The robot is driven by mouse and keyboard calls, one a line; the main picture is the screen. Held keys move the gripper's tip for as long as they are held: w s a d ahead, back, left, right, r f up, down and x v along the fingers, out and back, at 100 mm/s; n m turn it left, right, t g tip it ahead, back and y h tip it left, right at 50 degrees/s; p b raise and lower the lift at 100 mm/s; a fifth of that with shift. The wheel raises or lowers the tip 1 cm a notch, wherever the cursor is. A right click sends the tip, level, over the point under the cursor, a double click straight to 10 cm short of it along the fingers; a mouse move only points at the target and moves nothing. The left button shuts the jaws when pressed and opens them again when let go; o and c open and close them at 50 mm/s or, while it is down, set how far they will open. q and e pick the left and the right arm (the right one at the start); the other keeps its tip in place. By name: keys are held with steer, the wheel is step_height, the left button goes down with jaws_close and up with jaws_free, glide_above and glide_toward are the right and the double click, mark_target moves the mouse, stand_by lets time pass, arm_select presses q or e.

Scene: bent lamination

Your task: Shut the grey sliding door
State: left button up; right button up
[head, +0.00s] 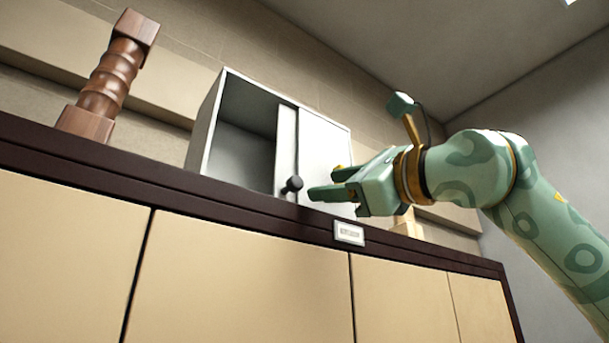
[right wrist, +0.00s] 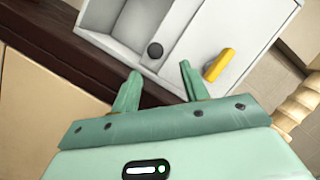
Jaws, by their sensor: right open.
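A small grey cabinet (head: 212,126) stands on a dark ledge, its left part open and showing a hollow inside. A grey sliding door (head: 286,148) with a dark round knob (head: 292,185) shows as a narrow strip beside a wider grey front panel (head: 322,147). The knob also shows in the right wrist view (right wrist: 155,50), just beyond the fingertips. A yellow handle (right wrist: 218,65) is on the wider panel. My right gripper (head: 324,184) is open and empty, in front of the panel and right of the knob, apparently apart from it. My left gripper is out of view.
The dark ledge (head: 180,190) tops a row of tan cupboard fronts (head: 240,275), with a small label plate (head: 349,233) on its edge. A turned brown wooden post (head: 108,82) stands at the left. A pale wooden object (right wrist: 297,106) is right of the cabinet.

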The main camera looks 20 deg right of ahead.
mark_target(298, 184)
steer(key=w+a, duration=0.1)
steer(key=w+a+r+p, duration=0.2)
steer(key=shift+w+a, duration=0.2)
steer(key=shift+a, duration=0.15)
steer(key=shift+w+a, duration=0.15)
steer(key=shift+w, duration=0.05)
steer(key=shift+w+f, duration=0.1)
steer(key=shift+w, duration=0.35)
steer(key=shift+s, duration=0.15)
jaws_close()
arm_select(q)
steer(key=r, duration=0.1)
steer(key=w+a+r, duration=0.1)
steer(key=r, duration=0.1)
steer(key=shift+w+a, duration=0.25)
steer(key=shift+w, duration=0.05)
